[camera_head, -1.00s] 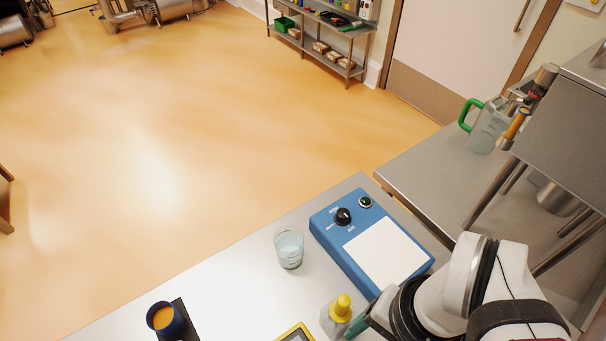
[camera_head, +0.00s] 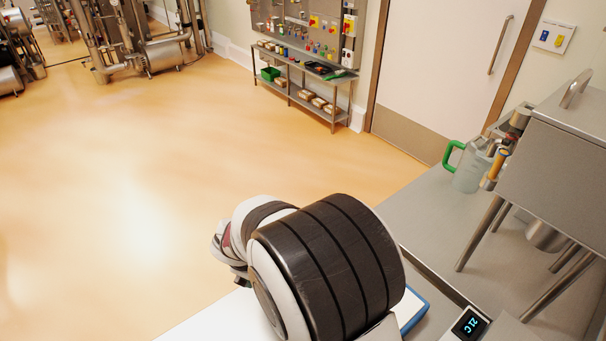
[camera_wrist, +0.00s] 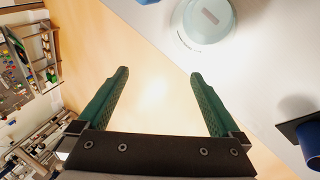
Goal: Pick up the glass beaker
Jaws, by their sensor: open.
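The glass beaker (camera_wrist: 207,18) stands on the grey steel table and shows from above in the wrist view at the upper right, cut off by the top edge. It holds something pale. My gripper (camera_wrist: 158,78) has its two green fingers spread wide with nothing between them. The beaker lies beyond the fingertips and to the right, apart from them. In the head view my own arm fills the lower middle and hides the beaker and the gripper's fingers.
A dark blue cup (camera_wrist: 308,140) on a black pad stands at the right of the wrist view. The table edge runs diagonally, with open floor beyond. A blue device (camera_head: 414,308) shows partly behind my arm. A green-handled jug (camera_head: 470,165) stands on the side counter.

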